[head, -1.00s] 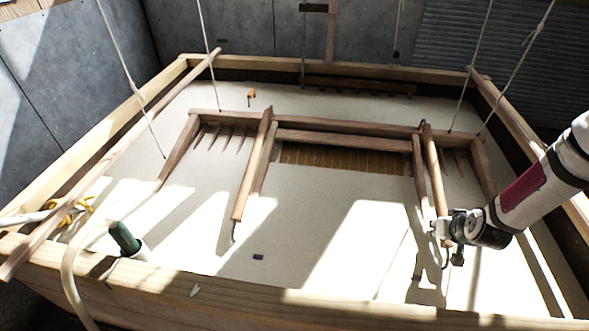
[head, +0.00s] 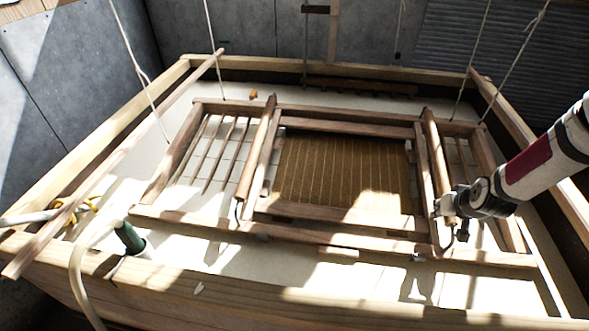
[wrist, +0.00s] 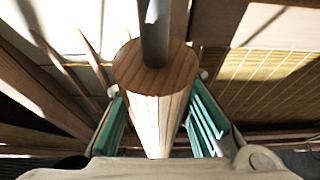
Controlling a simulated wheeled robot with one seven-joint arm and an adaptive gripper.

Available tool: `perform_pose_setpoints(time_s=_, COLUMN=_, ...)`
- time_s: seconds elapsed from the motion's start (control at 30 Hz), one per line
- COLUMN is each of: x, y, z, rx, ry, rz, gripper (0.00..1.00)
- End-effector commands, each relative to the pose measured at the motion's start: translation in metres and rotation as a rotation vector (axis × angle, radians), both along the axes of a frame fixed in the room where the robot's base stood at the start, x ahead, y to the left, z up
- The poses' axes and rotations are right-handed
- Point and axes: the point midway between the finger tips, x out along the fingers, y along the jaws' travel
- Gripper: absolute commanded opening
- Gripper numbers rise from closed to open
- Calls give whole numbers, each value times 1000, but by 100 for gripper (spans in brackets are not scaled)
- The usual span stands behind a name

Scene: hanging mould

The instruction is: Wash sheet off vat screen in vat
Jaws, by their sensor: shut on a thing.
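The vat screen (head: 335,168) is a brown mat with thin pale lines, inside the wooden hanging mould (head: 205,224). The mould hangs on ropes and lies across the vat (head: 240,296), with its front rail above the pale liquid (head: 215,256). I cannot make out a separate sheet on the screen. My gripper (head: 447,207) is shut on the mould's right handle (head: 437,160). In the wrist view, the teal fingers lie on both sides of the round handle (wrist: 157,105), and the screen (wrist: 265,80) shows at the right.
A left handle (head: 259,150) stands free of my gripper. A green-topped tool (head: 128,238) and a pale hose (head: 85,262) are at the vat's front left. A small orange thing (head: 253,94) is at the back. Ropes (head: 518,60) hang at both sides.

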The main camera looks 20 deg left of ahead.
Motion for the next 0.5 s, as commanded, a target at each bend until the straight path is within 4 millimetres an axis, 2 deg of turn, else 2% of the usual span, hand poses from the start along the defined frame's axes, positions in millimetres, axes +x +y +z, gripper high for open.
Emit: perform_pose_setpoints(time_s=0.5, x=-2, y=-1, z=67, rx=-9, ry=44, rz=-1, gripper=0)
